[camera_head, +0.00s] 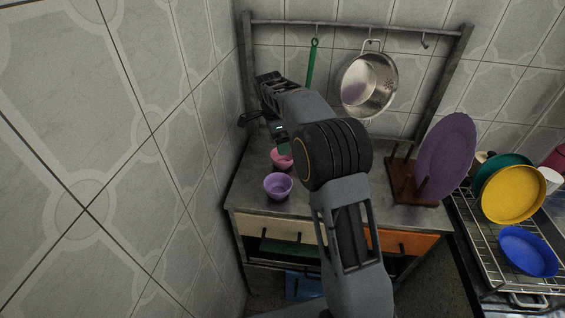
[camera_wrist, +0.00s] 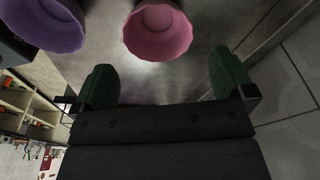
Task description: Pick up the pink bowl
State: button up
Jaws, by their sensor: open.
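The pink bowl (camera_head: 283,162) stands on the grey metal counter (camera_head: 240,196), just behind the purple bowl (camera_head: 278,187), and is partly covered by my arm in the head view. In the wrist view the pink bowl (camera_wrist: 158,30) is at the top middle, and the purple bowl (camera_wrist: 45,22) is at the top left. My gripper (camera_wrist: 165,82) is open and empty, its two green-tipped fingers wide apart. The pink bowl lies ahead of the fingertips and within the sideways gap between them, with bare counter showing in between. In the head view my gripper (camera_head: 262,122) is above the counter's back left.
A tiled wall (camera_head: 120,150) rises close on the left. A purple plate (camera_head: 447,158) stands in a wooden rack (camera_head: 402,180) at right, beside a wire dish rack with several dishes.

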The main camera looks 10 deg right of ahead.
aim_at(284, 158)
jog(key=shift+s+d+f, duration=0.1)
jog(key=shift+d+f, duration=0.15)
jog(key=shift+f, duration=1.2)
jog(key=shift+d+f, duration=0.2)
jog(key=shift+f, duration=1.2)
jog(key=shift+s+d+f, duration=0.1)
jog(key=shift+d+f, duration=0.15)
jog(key=shift+f, duration=1.2)
jog(key=shift+c, duration=0.4)
jog(key=c, duration=0.7)
jog(key=shift+o, duration=0.2)
jog(key=shift+r, duration=0.15)
